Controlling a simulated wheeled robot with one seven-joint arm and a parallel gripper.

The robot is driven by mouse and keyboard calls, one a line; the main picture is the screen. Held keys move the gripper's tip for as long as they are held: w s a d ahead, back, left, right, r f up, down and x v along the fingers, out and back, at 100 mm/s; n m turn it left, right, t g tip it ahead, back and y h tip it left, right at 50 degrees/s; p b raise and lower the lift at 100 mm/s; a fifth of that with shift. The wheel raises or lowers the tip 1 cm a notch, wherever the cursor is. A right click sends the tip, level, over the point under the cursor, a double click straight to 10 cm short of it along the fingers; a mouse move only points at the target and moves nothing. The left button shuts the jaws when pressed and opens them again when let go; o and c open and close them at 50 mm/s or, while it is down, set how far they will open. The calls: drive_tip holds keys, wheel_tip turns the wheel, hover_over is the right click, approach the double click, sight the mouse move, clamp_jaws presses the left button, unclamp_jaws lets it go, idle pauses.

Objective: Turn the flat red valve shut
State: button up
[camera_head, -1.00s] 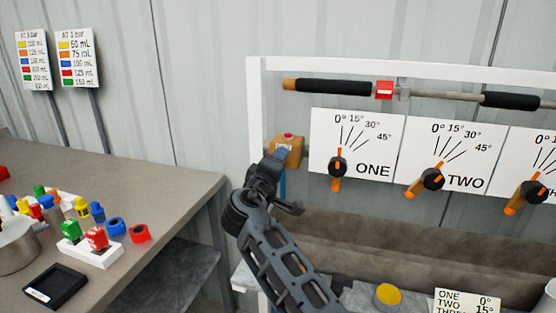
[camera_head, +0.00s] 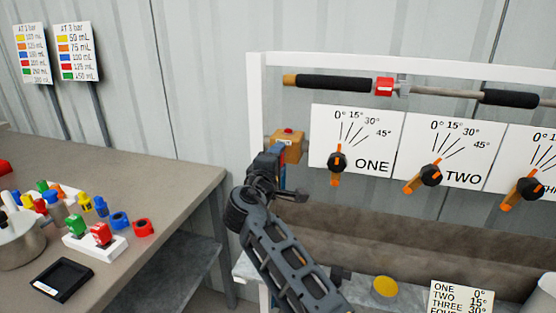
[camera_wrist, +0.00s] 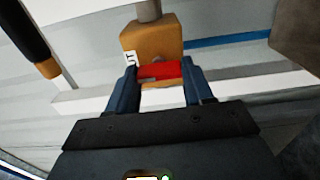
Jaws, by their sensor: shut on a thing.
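The flat red valve (camera_wrist: 158,71) sits against an orange-brown block (camera_wrist: 155,40) with a small white label. In the wrist view my gripper (camera_wrist: 160,76) has a blue finger on each side of the red piece and is shut on it. In the head view the block (camera_head: 287,147) is at the left end of the white frame, with a red spot on its top. My gripper (camera_head: 274,162) reaches it from below and in front, and the fingers hide the block's lower left part. The held valve cannot be made out in the head view.
Right of the block are white dial boards marked ONE (camera_head: 354,140) and TWO (camera_head: 452,150) with orange levers. A black-gripped bar (camera_head: 335,84) runs above. A grey table (camera_head: 180,185) with coloured caps and a pot (camera_head: 22,235) stands left.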

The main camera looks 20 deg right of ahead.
drive_tip(key=shift+f, duration=0.1)
drive_tip(key=o, duration=1)
drive_tip(key=shift+o, duration=0.2)
drive_tip(key=v, duration=0.7)
drive_tip(key=shift+s+a+b, duration=0.25)
drive_tip(key=shift+s+b, duration=0.05)
drive_tip(key=shift+b, duration=0.15)
